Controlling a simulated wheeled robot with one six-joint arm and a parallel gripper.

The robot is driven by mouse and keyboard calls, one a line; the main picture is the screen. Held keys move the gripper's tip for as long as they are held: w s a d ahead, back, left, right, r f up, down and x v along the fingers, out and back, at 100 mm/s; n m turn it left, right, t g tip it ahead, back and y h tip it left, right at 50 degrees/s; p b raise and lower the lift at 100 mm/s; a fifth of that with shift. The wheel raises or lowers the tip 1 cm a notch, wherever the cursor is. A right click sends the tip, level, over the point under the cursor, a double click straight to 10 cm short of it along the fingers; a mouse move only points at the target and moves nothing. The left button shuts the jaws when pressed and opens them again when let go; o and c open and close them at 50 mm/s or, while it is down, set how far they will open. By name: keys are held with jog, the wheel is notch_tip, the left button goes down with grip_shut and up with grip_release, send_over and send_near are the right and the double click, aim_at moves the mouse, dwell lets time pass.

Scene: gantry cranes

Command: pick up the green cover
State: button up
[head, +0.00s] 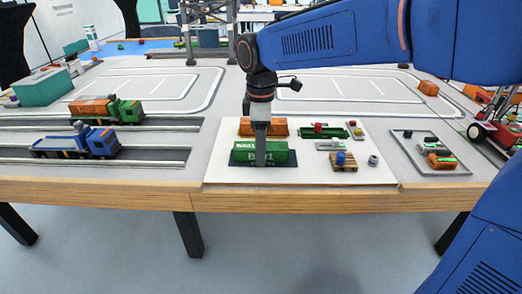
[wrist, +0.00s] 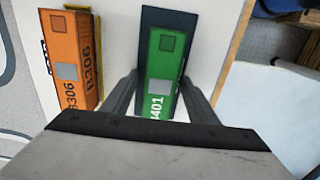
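The green cover (head: 279,155) is a box-like container piece marked 401, lying on a dark rectangular mat on the white board. In the wrist view the green cover (wrist: 166,62) runs lengthwise between the fingers of my gripper (wrist: 160,80). One finger stands on each side of it, with a visible gap at the left finger; the right finger is close to its side. My gripper (head: 261,155) points straight down over the cover's middle in the head view. The fingers look open, and the cover rests on the mat (wrist: 205,30). Its near end is partly hidden by my gripper.
An orange container (wrist: 74,60) marked B306 lies beside the mat. A wooden pallet (head: 344,166) and a green tray (head: 322,133) sit to the right on the white board (head: 300,176). Toy trucks (head: 88,144) stand at left. The table's front edge (head: 310,200) is close.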

jog(key=c, duration=0.9)
